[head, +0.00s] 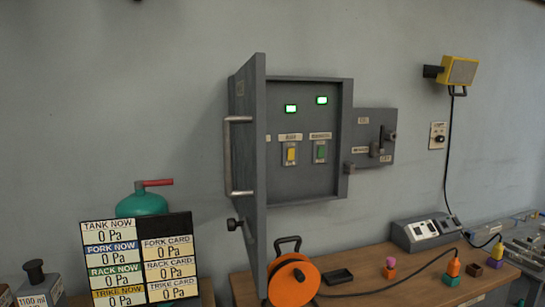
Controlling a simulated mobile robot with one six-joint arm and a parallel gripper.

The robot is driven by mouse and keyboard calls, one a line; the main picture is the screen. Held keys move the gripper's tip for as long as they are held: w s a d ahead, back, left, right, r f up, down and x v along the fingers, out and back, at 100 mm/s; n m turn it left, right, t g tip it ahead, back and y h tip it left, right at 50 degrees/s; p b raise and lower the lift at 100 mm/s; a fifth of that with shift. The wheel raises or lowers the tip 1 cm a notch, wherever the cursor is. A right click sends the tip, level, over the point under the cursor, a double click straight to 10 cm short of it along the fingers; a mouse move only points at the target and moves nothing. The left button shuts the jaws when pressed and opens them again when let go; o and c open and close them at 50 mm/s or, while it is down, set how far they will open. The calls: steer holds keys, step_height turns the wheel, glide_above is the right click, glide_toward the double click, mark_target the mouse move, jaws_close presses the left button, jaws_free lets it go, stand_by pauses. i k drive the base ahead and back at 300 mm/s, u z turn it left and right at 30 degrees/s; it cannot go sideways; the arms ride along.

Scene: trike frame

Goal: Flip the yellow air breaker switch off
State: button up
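The yellow air breaker switch (291,154) is in the head view, on the back panel of an open grey wall cabinet (300,188). A small label sits above it, too blurred to read surely. Its lever is small, and I cannot tell surely which way it is set. A green switch (320,151) is just to its right. Two green lamps (291,108) (322,100) are lit above the switches. My gripper is not in view.
The cabinet door (257,165) stands open toward me at the left, with a long handle (229,155). A grey lever box (376,128) adjoins on the right. Below, a wooden bench (385,290) carries an orange cable reel (294,281). A pressure board (138,262) stands lower left.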

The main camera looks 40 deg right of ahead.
mark_target(291, 152)
steer(key=u, duration=0.8)
steer(key=k, duration=1.1)
steer(key=z, duration=1.5)
steer(key=i, duration=0.8)
steer(key=u, duration=0.15)
